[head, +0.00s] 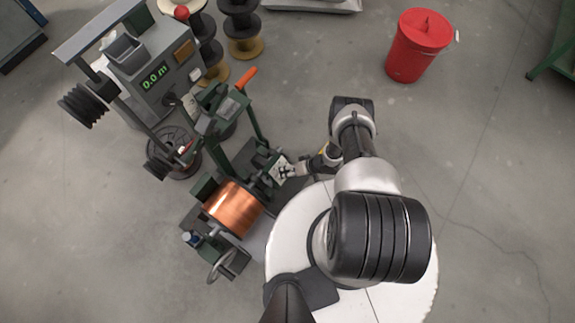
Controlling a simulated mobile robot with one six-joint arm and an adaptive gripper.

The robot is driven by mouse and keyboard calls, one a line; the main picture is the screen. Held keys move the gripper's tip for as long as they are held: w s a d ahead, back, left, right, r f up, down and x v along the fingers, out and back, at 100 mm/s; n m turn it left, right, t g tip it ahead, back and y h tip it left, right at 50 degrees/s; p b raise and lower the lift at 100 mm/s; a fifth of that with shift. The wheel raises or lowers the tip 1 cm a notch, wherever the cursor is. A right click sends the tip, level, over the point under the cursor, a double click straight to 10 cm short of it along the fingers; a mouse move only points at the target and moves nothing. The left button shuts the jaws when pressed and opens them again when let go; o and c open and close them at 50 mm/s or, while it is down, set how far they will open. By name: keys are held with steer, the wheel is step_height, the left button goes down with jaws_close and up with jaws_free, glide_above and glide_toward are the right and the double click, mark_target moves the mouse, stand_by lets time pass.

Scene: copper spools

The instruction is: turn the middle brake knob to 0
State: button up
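A small pale panel (279,172) with several dark spots, which may be the brake knobs, sits on the right side of the green winding machine (217,130). I cannot make out which knob is the middle one or read any marking, as they are too small. My gripper (295,170) is at the right edge of this panel, reaching in from the right. It is close to the panel, but I cannot tell whether it touches a knob. Its fingers are too small and partly hidden to show whether they are open or shut.
A copper spool (233,208) is mounted on the machine beside a handwheel (222,266). A grey console (155,75) with a green "0.0 m" display stands at upper left. Empty spools (243,28) stand behind. A red bin (417,45) is at upper right. The right floor is clear.

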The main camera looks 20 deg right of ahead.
steer(key=shift+w+a+f, duration=0.25)
steer(key=shift+a+f, duration=0.1)
steer(key=shift+f, duration=0.2)
steer(key=shift+c, duration=0.5)
steer(key=c, duration=1)
steer(key=shift+o, duration=0.2)
steer(key=n, duration=0.1)
steer(key=n+h, duration=0.1)
steer(key=n, duration=0.1)
steer(key=shift+s+a+r, duration=0.1)
steer(key=shift+s+a, duration=0.05)
steer(key=shift+a+n+t+h+p, duration=0.1)
steer(key=shift+n+t+h+p, duration=0.5)
steer(key=shift+n, duration=1.3)
